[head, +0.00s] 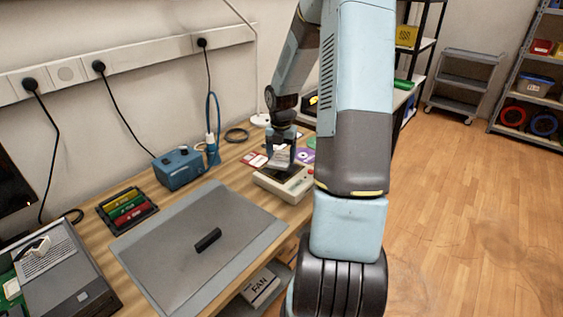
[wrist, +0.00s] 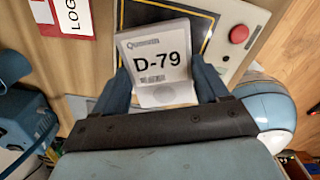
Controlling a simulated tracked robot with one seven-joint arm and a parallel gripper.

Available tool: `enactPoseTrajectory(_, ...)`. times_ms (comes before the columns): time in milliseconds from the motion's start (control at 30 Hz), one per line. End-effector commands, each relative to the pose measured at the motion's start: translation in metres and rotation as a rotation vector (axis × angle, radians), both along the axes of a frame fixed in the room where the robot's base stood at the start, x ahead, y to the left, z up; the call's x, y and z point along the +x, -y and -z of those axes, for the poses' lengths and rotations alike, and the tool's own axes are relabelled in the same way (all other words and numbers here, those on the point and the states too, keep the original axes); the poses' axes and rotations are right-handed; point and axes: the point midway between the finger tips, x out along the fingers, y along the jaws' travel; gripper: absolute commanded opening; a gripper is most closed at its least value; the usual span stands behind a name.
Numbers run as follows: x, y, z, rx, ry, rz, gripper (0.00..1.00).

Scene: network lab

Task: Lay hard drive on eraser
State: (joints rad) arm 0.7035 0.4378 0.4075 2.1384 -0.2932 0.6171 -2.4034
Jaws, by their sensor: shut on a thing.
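My gripper (head: 281,152) is shut on the hard drive, a light case (wrist: 157,62) whose white label reads D-79. In the wrist view the two dark blue fingers (wrist: 161,78) hold it by its left and right sides. The drive also shows in the head view (head: 280,161) between the fingers. It is over a cream device (head: 288,190) with a dark, gold-edged top pad (wrist: 208,20) and a red button (wrist: 240,34), which looks like the eraser. I cannot tell whether the drive touches the pad.
Red-and-white cards (head: 254,159) and a purple disc item (head: 305,156) lie by the device. A blue box (head: 180,167) stands farther left. A grey mat (head: 160,245) bears a black block (head: 208,240). The bench's front edge is close to the device.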

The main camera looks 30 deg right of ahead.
Motion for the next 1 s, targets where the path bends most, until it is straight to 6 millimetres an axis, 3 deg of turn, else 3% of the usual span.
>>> enactPoseTrajectory(233, 0.001, 0.001, 0.030, 0.000, -0.001, -0.001, 0.36)
enactPoseTrajectory(600, 0.001, 0.001, 0.034, 0.001, -0.001, 0.001, 0.36)
enactPoseTrajectory(633, 0.001, 0.001, 0.035, 0.000, -0.001, 0.001, 0.75)
enactPoseTrajectory(900, 0.001, 0.002, 0.034, 0.000, 0.000, 0.002, 0.99)
enactPoseTrajectory(1000, 0.001, 0.002, 0.034, 0.000, 0.000, 0.002, 0.99)
